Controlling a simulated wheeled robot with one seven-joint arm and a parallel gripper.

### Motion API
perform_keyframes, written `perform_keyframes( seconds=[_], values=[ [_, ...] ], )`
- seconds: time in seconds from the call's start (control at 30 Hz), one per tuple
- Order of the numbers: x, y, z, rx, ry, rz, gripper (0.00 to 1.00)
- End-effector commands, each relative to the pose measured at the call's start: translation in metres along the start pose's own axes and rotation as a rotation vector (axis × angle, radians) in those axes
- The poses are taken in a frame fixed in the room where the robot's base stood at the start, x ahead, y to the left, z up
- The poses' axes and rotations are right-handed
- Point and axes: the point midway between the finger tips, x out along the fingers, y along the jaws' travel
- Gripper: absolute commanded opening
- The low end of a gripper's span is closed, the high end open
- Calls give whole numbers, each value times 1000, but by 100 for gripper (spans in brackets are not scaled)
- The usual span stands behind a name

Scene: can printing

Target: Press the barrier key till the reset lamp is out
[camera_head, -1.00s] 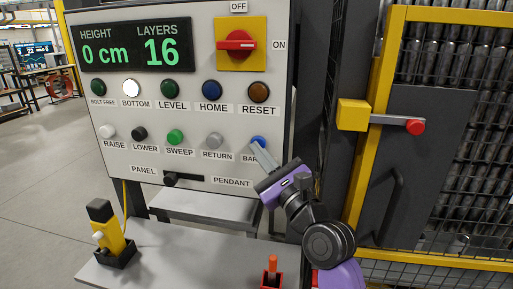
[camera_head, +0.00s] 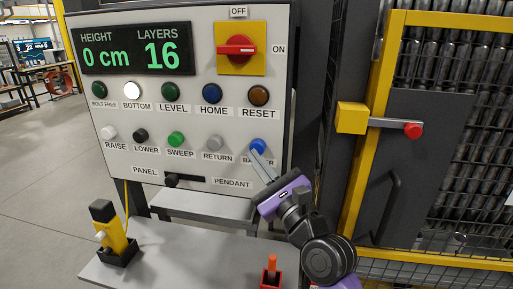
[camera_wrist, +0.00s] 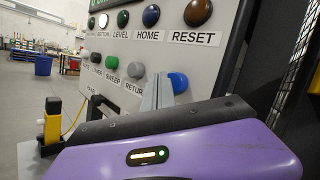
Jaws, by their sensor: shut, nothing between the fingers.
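The blue barrier key (camera_head: 258,146) is at the right end of the lower row on the panel. Its label is partly hidden behind my gripper (camera_head: 255,156). My gripper is shut and empty, with its fingertips just below the key. Whether they touch it I cannot tell. In the wrist view the blue key (camera_wrist: 179,83) shows just right of the finger tips (camera_wrist: 158,82). The reset lamp (camera_head: 258,95), at the right end of the upper row, is dull brown and looks unlit. It also looks dark in the wrist view (camera_wrist: 198,12).
The white bottom lamp (camera_head: 132,90) is lit. The display (camera_head: 132,46) reads 0 cm and 16 layers. A red switch (camera_head: 237,45) points to ON. A yellow pendant (camera_head: 107,230) and a red holder (camera_head: 271,278) stand on the shelf (camera_head: 190,255). A yellow-framed gate (camera_head: 368,130) is at right.

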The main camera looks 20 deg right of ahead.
Motion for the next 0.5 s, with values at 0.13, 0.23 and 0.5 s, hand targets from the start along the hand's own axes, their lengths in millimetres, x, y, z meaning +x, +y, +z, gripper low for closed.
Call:
perform_keyframes(
  seconds=[0.13,0.23,0.5],
  values=[
    [0,0,0,0,0,0,0],
    [-2,2,3,1,0,1,0],
    [-19,14,17,1,1,3,0]
  ],
)
